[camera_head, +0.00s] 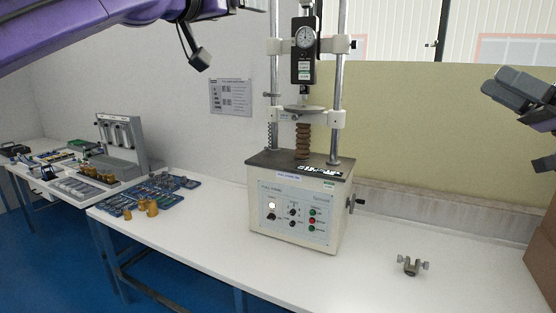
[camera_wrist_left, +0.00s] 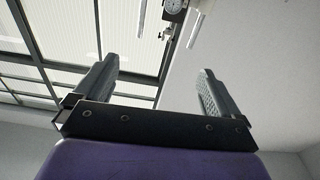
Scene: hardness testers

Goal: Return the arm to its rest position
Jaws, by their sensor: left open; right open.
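My left arm, purple, crosses the top left of the head view, high above the side tables. Its fingers are out of the head view. In the left wrist view my left gripper (camera_wrist_left: 155,80) is open and empty, its two grey fingers wide apart, with the windows and wall beyond. My right gripper (camera_head: 520,95) shows at the right edge of the head view, raised above the table in front of the yellowish panel. It is open, with nothing seen in it; part of it is cut off by the edge.
The test stand (camera_head: 300,205) with its dial gauge (camera_head: 304,38) and posts stands mid-table. A small metal clamp (camera_head: 411,265) lies to its right on the white table (camera_head: 375,290). Blue trays (camera_head: 150,195) with brass parts lie left. A brown box (camera_head: 541,250) stands at the right edge.

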